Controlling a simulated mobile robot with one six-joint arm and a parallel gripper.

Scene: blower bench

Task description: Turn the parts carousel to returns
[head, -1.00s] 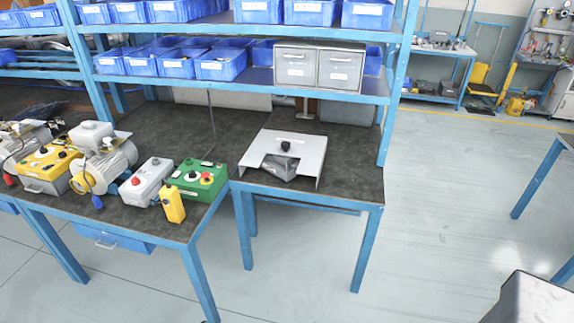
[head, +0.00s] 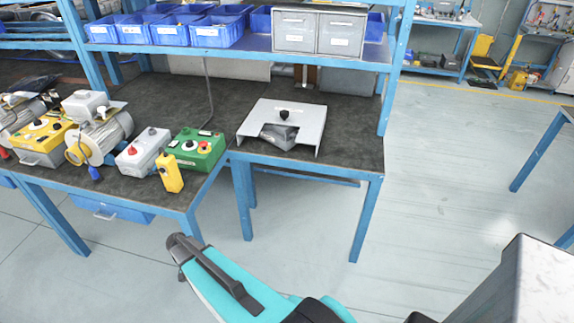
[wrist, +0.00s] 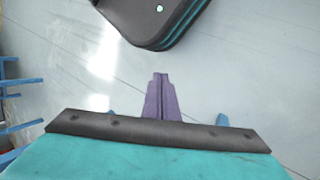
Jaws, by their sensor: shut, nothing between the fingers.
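The parts carousel shows in the head view as a light grey sheet-metal cover (head: 304,116) on the dark top of the right-hand bench. A black knob (head: 284,114) stands on top of the cover. A cut-out at its front shows part of a dark grey compartment (head: 278,137) inside; the rest is hidden under the cover. Any labels there are too small to read. My gripper (wrist: 160,80) shows in the wrist view with its purple fingers together and empty, over bare floor. It is apart from the carousel, which the wrist view does not show.
A green control box (head: 196,150), a yellow pendant (head: 169,172) and a grey box with a red button (head: 141,151) sit left of the carousel. Grey drawers (head: 318,34) and blue bins (head: 218,32) stand on the shelf above. Floor (head: 440,170) to the right is clear.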

